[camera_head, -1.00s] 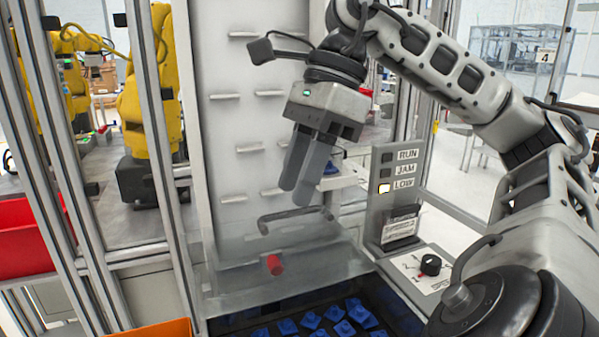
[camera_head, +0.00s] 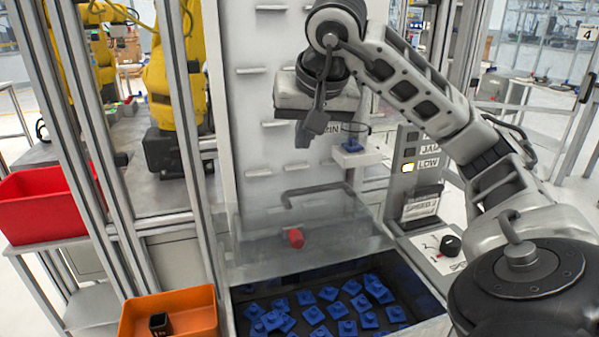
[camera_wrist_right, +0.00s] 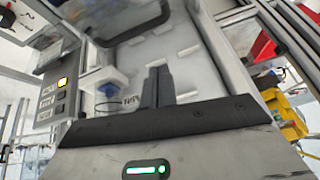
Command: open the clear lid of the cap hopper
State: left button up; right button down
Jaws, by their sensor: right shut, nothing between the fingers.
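The clear lid (camera_head: 265,250) of the cap hopper is a see-through panel in front of the white ribbed back panel. A grey bar handle (camera_head: 318,190) runs along its upper part, and a red piece (camera_head: 296,238) shows lower down. Below it, blue caps (camera_head: 312,314) lie in the dark hopper. How far the lid is raised is hard to tell. My right gripper (camera_head: 306,138) is shut and empty, above the handle and apart from it. Its closed fingers (camera_wrist_right: 157,85) show in the right wrist view against the white panel. My left gripper is not in view.
A signal panel with LOW lit (camera_head: 408,168) and a dial plate (camera_head: 441,246) stand right of the lid. An orange bin (camera_head: 190,320) is at the front left, a red bin (camera_head: 45,210) behind it. Metal posts (camera_head: 105,170) and a yellow arm (camera_head: 170,80) are on the left.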

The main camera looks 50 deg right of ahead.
jog(key=n, duration=0.1)
pick_arm(q)
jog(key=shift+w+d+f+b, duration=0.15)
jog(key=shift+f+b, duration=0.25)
jog(key=shift+b, duration=0.75)
pick_arm(e)
send_over(317, 222)
jog(key=w+d, duration=0.1)
jog(key=w, duration=0.4)
notch_tip(317, 222, down, 9)
jog(key=shift+d+h, duration=0.15)
jog(key=shift+h, duration=0.15)
jog(key=shift+w, duration=0.1)
